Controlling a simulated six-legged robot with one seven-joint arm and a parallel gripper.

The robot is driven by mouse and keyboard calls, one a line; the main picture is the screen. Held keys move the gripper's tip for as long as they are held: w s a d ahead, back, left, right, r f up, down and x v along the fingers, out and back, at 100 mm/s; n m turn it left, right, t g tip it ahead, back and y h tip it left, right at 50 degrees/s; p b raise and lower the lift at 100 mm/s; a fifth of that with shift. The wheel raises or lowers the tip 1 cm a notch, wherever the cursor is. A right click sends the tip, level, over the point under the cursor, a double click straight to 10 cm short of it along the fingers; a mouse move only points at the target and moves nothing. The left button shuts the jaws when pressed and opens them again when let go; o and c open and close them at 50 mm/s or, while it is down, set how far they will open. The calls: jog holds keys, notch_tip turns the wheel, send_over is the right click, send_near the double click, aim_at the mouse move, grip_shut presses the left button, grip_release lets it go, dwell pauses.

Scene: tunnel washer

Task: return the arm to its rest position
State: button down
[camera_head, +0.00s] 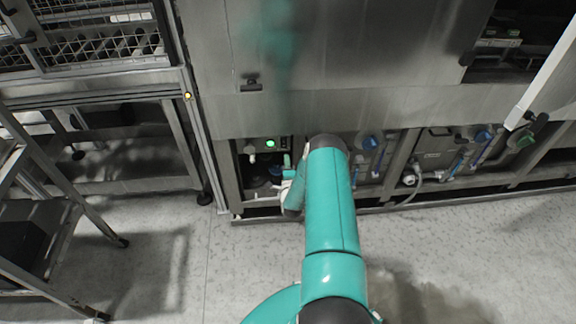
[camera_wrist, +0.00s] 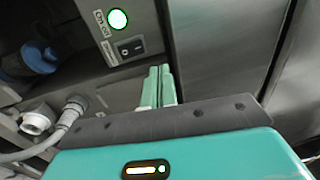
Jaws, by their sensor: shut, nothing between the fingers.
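My teal arm (camera_head: 332,210) reaches forward from the bottom of the head view toward the open lower bay of the steel washer (camera_head: 330,60). My gripper (camera_wrist: 158,80) shows in the wrist view, with its two teal fingers together and nothing between them. The fingertips are close to a grey control box (camera_wrist: 115,45), just below its black rocker switch (camera_wrist: 131,48). I cannot tell whether they touch it. A lit green button (camera_wrist: 118,19) is above the switch; it also shows in the head view (camera_head: 270,143). In the head view the gripper is mostly hidden by the arm.
A white hose connector (camera_wrist: 36,123) and a grey plug with cable (camera_wrist: 75,105) are left of the gripper. Blue-handled valves (camera_head: 369,142) line the bay to the right. A steel rack (camera_head: 40,215) stands at the left. The floor (camera_head: 240,262) before the washer is clear.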

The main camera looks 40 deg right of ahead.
jog(key=shift+s+a+r, duration=0.15)
jog(key=shift+s+a, duration=0.4)
jog(key=shift+s, duration=0.2)
